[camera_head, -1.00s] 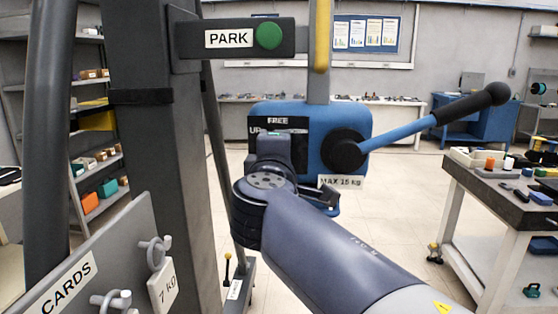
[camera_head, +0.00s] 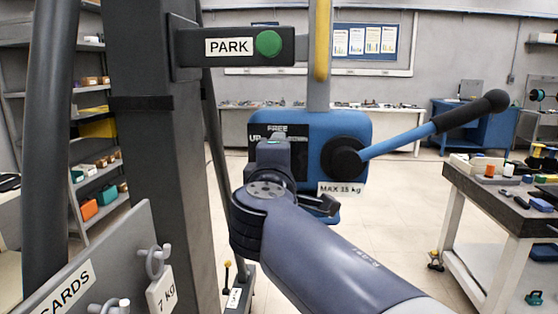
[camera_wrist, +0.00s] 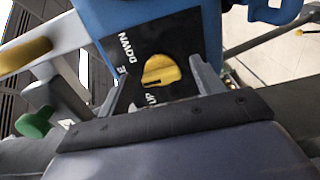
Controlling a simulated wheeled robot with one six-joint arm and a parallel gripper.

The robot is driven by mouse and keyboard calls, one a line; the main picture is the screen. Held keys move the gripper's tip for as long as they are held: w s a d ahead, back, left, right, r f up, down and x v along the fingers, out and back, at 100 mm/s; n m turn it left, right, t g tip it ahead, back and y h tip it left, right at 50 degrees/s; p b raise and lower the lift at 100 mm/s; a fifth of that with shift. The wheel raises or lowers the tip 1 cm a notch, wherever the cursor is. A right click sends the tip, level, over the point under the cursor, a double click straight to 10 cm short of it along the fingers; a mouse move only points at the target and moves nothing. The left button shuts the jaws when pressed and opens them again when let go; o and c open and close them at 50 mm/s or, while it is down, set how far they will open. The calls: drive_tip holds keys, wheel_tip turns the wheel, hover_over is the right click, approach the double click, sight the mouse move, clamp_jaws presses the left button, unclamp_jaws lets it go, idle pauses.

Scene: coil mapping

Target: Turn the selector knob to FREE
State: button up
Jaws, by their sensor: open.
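The selector knob (camera_wrist: 160,72) is yellow and sits on a black label panel (camera_wrist: 136,38) in the wrist view. DOWN reads above it, UP below it, and only an E of a partly hidden word shows at left. Which label the knob points to is unclear. My gripper (camera_wrist: 160,67) is open, with one finger on each side of the knob; I cannot tell whether either touches it. In the head view, my gripper is in front of the blue hoist box (camera_head: 352,122) and hides the knob. The word FREE (camera_head: 277,127) shows at the panel's top.
A lever (camera_head: 425,130) with a black grip sticks out right from the box. A grey post with a PARK arm (camera_head: 230,47) and green button stands left. A board with hooks (camera_head: 90,275) is at lower left. A workbench (camera_head: 500,195) stands right.

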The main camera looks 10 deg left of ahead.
drive_tip(key=s+b, duration=0.1)
drive_tip(key=s, duration=0.9)
drive_tip(key=shift+s+d, duration=0.25)
drive_tip(key=shift+d, duration=0.05)
drive_tip(key=w+p, duration=0.1)
drive_tip(key=w, duration=0.9)
drive_tip(key=shift+w+a+p, duration=0.3)
drive_tip(key=shift+w, duration=0.1)
